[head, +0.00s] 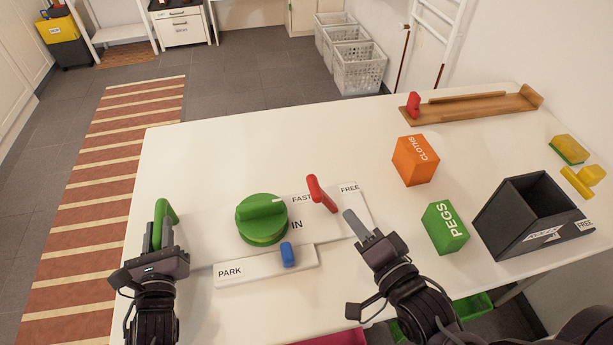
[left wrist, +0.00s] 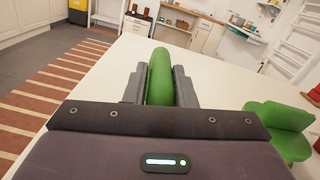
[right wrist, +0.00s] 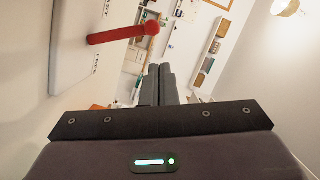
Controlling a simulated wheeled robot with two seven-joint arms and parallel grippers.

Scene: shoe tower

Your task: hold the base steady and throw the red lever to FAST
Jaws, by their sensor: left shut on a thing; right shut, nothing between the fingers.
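The base is a white board (head: 352,213) on the table, with "FAST", "FREE" and partly hidden lettering. The red lever (head: 320,193) stands on it between the words FAST and FREE, its knob tilted toward the upper left. It also shows in the right wrist view (right wrist: 118,35). A green dial (head: 262,222) sits on the board. My left gripper (head: 160,232) is shut on the green handle (head: 168,213) at the board's left side; the handle also shows in the left wrist view (left wrist: 160,78). My right gripper (head: 357,224) is shut and empty, right of the lever and apart from it.
A PARK strip (head: 250,268) with a blue slider (head: 288,254) lies in front. To the right are an orange CLOTHS box (head: 414,160), a green PEGS box (head: 445,228) and a black bin (head: 490,228). A wooden rail (head: 470,108) lies at the back.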

